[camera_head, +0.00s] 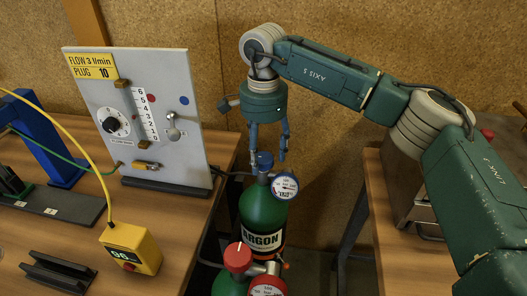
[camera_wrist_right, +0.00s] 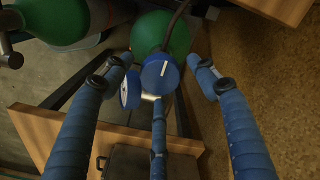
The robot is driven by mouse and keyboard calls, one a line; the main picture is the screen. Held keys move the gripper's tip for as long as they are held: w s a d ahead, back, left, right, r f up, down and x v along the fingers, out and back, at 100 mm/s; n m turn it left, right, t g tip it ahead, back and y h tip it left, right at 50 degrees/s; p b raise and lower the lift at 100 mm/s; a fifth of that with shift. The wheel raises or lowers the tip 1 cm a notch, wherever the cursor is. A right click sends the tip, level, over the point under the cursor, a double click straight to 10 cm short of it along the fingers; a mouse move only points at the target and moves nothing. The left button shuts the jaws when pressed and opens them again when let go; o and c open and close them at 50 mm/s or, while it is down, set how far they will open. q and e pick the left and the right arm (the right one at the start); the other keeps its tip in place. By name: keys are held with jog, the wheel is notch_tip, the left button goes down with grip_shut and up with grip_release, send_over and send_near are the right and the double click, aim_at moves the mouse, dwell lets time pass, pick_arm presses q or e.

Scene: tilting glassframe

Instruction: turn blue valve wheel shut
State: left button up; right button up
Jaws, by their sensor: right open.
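The blue valve wheel (camera_head: 264,160) sits on top of the green argon bottle (camera_head: 258,208), beside a round gauge (camera_head: 285,186). My right gripper (camera_head: 268,152) points straight down over the wheel from above. In the right wrist view the blue wheel (camera_wrist_right: 160,74) has a white mark on its top and lies between the three spread blue fingers (camera_wrist_right: 158,82). The fingers are open; none clearly touches the wheel. The gauge (camera_wrist_right: 130,88) lies close to the left finger in that view. My left gripper is not in view.
A second bottle with a red valve wheel (camera_head: 238,257) stands in front. On the left table are a white flow panel (camera_head: 185,140), a yellow box (camera_head: 131,249) and a blue stand (camera_head: 45,137). A right-hand table (camera_head: 385,235) stands beyond a gap.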

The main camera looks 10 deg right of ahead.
jog(key=shift+c, duration=0.6)
jog(key=c, duration=1)
jog(key=shift+c, duration=0.3)
jog(key=m+b, duration=0.1)
jog(key=m, duration=0.3)
jog(key=m+b, duration=0.1)
jog(key=m, duration=0.3)
jog(key=m+b, duration=0.1)
jog(key=m, duration=0.8)
jog(key=shift+m+b, duration=0.35)
jog(key=shift+m, duration=0.05)
jog(key=shift+w, duration=0.1)
